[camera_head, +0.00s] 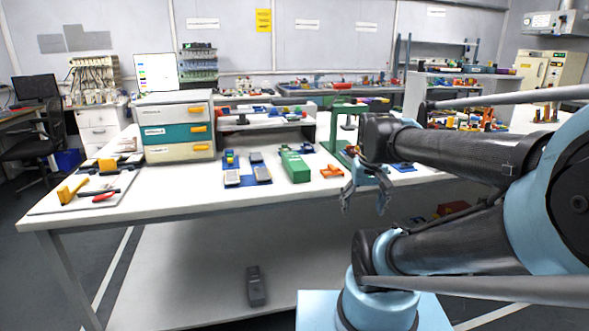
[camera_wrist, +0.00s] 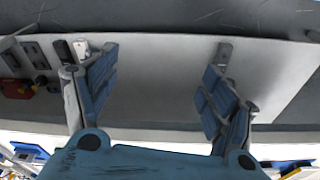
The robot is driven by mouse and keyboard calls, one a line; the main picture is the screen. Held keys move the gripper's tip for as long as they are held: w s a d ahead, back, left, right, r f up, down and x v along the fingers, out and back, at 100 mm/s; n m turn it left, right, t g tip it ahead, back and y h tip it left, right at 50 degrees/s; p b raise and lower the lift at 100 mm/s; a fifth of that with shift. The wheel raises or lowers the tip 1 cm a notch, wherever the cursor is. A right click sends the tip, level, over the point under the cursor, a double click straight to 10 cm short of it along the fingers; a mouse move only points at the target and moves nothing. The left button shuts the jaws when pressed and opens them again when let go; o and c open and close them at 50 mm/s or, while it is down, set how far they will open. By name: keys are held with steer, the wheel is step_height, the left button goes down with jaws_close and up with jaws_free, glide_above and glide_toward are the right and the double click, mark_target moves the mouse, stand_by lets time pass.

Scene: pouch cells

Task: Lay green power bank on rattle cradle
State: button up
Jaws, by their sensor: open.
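A long green block (camera_head: 294,165), which looks like the green power bank, lies on the white table just right of a blue mat (camera_head: 232,182). I cannot single out the rattle cradle for certain; a small orange frame-like piece (camera_head: 331,171) lies right of the green block. My gripper (camera_head: 364,209) hangs at the table's front edge, right of the green block and apart from it. In the wrist view my gripper (camera_wrist: 160,65) has its blue-padded fingers spread wide with nothing between them. The green block is not recognisable in the wrist view.
A drawer unit (camera_head: 176,130) stands at the back left of the table. A green stand (camera_head: 342,125) rises behind my gripper. A grey board (camera_head: 75,197) holds tools at the left. A dark object (camera_head: 256,287) lies below the tabletop. The front strip of table is mostly bare.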

steer(key=w+a+r+n+g, duration=0.1)
steer(key=w+a+r, duration=0.3)
steer(key=w+r, duration=0.35)
steer(key=w+a+r, duration=0.4)
steer(key=w+r, duration=0.3)
steer(key=w, duration=0.2)
steer(key=w+a+r+n+g, duration=0.15)
steer(key=w+a+r, duration=0.35)
steer(key=w+a, duration=0.7)
glide_above(295, 160)
steer(key=shift+t, duration=0.25)
steer(key=f, duration=1.1)
steer(key=shift+w+d+f, duration=0.15)
steer(key=shift+w+f, duration=0.05)
steer(key=shift+f, duration=0.1)
steer(key=shift+s+f, duration=0.2)
steer(key=shift+f, duration=2.6)
steer(key=c, duration=1.4)
